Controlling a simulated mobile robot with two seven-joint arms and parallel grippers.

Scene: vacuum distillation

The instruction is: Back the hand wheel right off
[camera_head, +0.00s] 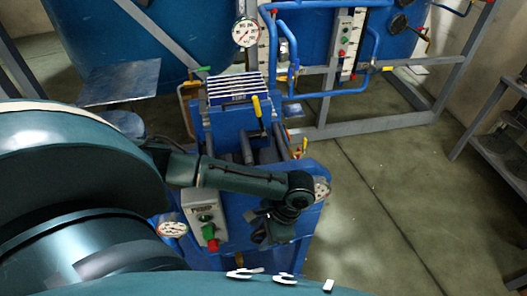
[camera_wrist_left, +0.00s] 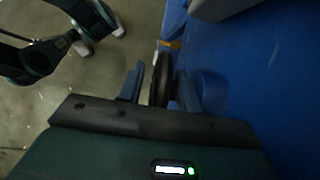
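The hand wheel shows in the left wrist view as a dark, edge-on disc (camera_wrist_left: 160,80) beside the blue panel. In the head view a dark round part (camera_head: 259,236), probably the same wheel, is at the front of the blue unit, partly covered by my wrist. My left gripper (camera_wrist_left: 161,88) has one finger on each side of the disc. A narrow gap shows by the left finger; contact on the right is unclear. In the head view my left gripper (camera_head: 277,226) points at the unit's front, its fingertips hard to make out. My right gripper is not seen.
A grey control box (camera_head: 205,217) with green and red knobs is left of the gripper. Dial gauges (camera_head: 172,229) sit on both sides of the blue unit (camera_head: 230,262). Blue pipes and a grey frame stand behind. Open floor (camera_head: 400,200) lies to the right.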

